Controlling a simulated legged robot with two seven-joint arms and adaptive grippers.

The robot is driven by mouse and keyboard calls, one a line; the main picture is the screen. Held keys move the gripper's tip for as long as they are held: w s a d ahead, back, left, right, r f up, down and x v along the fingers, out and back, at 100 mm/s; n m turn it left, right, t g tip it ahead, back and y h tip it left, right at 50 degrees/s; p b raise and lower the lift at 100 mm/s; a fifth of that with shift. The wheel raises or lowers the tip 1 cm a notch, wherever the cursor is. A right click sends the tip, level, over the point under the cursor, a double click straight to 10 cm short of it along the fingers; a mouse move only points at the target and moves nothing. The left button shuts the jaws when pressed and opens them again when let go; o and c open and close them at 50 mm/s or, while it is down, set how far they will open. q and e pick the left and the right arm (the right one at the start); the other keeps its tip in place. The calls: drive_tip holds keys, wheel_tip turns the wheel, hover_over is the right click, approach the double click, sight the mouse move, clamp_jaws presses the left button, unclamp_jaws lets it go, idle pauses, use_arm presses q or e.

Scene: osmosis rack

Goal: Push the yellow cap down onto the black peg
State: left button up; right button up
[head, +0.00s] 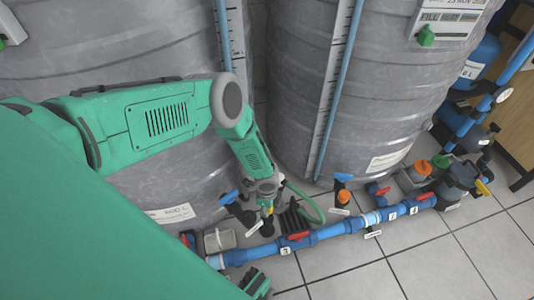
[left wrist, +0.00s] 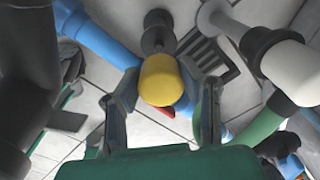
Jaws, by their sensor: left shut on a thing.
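The yellow cap (left wrist: 161,80) sits between the fingers of my left gripper (left wrist: 160,98) in the left wrist view. The gripper is shut on it. In the head view my left gripper (head: 268,206) points down among the pipes. Only a sliver of yellow shows there, above a dark upright fitting (head: 267,227).
A blue pipe (head: 330,233) with red valve handles runs along the floor in front. Large grey tanks (head: 355,80) stand behind. An orange-capped fitting (head: 343,198) and a green hose (head: 318,210) are close on the right. The tiled floor (head: 430,260) in front is clear.

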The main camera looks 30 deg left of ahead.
use_arm(q)
drive_tip(key=shift+a+f, duration=0.15)
drive_tip(key=shift+f, duration=0.1)
wheel_tip(320, 180, down, 3)
drive_tip(key=b, duration=0.3)
drive_tip(key=shift+f, duration=0.1)
drive_tip(key=shift+f+b, duration=0.95)
drive_tip(key=shift+f, duration=0.2)
drive_tip(key=shift+r, duration=0.1)
drive_tip(key=shift+s+f, duration=0.1)
drive_tip(key=shift+f, duration=0.25)
idle(1.1)
drive_tip(key=o, duration=0.9)
